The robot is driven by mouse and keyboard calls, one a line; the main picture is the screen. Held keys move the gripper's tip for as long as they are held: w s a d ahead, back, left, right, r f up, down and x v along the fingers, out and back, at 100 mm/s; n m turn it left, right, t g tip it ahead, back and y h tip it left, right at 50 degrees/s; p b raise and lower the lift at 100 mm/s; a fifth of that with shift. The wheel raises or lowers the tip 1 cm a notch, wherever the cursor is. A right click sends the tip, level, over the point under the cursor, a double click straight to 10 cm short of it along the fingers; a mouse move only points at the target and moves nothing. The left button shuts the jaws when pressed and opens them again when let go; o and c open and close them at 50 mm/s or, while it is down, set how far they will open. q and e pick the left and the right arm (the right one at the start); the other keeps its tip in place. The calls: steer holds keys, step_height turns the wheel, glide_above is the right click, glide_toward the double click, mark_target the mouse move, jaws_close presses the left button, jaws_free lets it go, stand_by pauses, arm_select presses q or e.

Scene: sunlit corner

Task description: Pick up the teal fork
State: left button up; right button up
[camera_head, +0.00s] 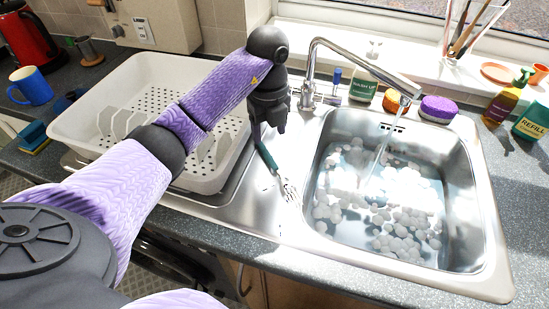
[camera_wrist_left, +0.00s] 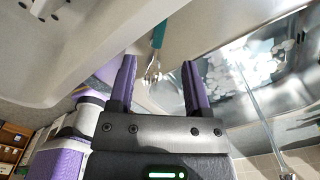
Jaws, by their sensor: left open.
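The teal fork (camera_head: 267,156) lies on the steel strip between the white dish rack and the sink basin, its metal tines towards the front. My left gripper (camera_head: 268,128) is above the fork's handle end, pointing down, and hides part of it. In the left wrist view, the fork (camera_wrist_left: 158,36) shows beyond and between the two spread fingers of my left gripper (camera_wrist_left: 160,61), its tines nearer to the gripper body. The gripper is open and holds nothing. Whether a finger touches the fork cannot be told. My right gripper is not in view.
The white dish rack (camera_head: 88,98) stands left of the fork. The sink basin (camera_head: 462,225) on the right holds water and foam under a running tap (camera_head: 350,55). Bottles and sponges line the back. A blue mug (camera_head: 34,86) and red kettle (camera_head: 25,38) stand far left.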

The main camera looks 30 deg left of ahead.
mark_target(270, 159)
arm_select(q)
step_height(270, 159, down, 8)
steer(key=shift+d+r+b, duration=0.1)
steer(key=shift+b, duration=0.7)
steer(key=shift+r, duration=0.1)
jaws_close()
